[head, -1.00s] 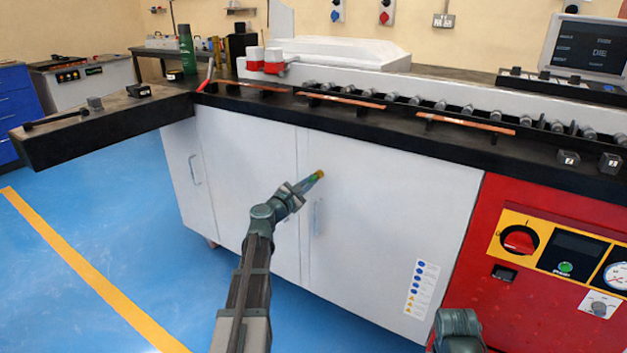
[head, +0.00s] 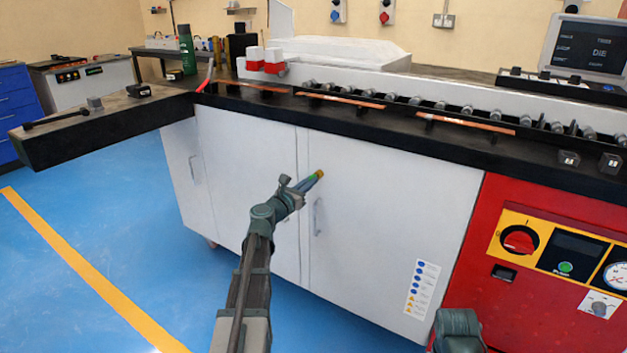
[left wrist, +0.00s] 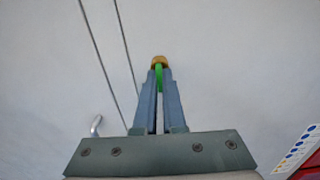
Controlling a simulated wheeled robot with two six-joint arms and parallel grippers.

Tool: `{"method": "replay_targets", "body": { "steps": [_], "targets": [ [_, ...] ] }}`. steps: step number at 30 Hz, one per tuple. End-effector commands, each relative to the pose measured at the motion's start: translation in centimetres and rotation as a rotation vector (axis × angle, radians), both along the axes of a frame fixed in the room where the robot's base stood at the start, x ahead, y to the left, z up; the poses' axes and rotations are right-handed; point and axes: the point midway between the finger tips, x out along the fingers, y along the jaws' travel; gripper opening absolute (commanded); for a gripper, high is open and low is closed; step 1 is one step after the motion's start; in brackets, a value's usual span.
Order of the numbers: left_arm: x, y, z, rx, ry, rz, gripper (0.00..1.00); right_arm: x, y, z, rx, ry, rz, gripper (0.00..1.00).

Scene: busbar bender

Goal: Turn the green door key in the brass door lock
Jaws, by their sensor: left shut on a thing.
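The brass door lock (head: 320,173) sits on the white cabinet door, near its upper left edge. It also shows in the left wrist view (left wrist: 159,62) at the tips of my fingers. My left gripper (head: 309,182) is shut on the green door key (left wrist: 159,78), which shows as a thin green strip between the two blue-grey fingers (left wrist: 159,92). The key's front end meets the brass lock; how deep it sits inside is hidden. The rest of the key is covered by the fingers. The fingers of my right gripper are not in view.
A metal door handle (head: 317,217) stands out just below the lock. The black worktop edge (head: 370,132) with copper bars runs above the doors. The red control panel (head: 480,265) is to the right. The blue floor (head: 120,240) is clear at left.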

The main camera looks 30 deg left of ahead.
Motion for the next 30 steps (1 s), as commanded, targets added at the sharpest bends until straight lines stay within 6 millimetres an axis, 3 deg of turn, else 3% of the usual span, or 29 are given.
{"method": "replay_targets", "body": {
  "steps": [3,4,9,20,23,30],
  "targets": [
    [0.0,0.0,0.0,-0.131,0.010,0.001,0.00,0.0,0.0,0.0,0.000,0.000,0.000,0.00],
    [0.0,0.0,0.0,-0.137,0.011,0.001,0.11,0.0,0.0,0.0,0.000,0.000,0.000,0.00],
    [0.0,0.0,0.0,-0.131,0.010,0.001,0.41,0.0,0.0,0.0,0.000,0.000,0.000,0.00],
    [-0.4,0.0,0.0,-0.129,0.010,0.001,0.42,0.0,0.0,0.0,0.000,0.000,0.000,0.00],
    [-1.7,0.0,0.0,-0.129,0.010,0.002,0.42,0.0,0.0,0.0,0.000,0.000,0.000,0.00],
    [-7.0,0.4,0.0,-0.129,0.010,0.003,0.42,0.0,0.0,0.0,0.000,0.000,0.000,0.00]
  ]
}}
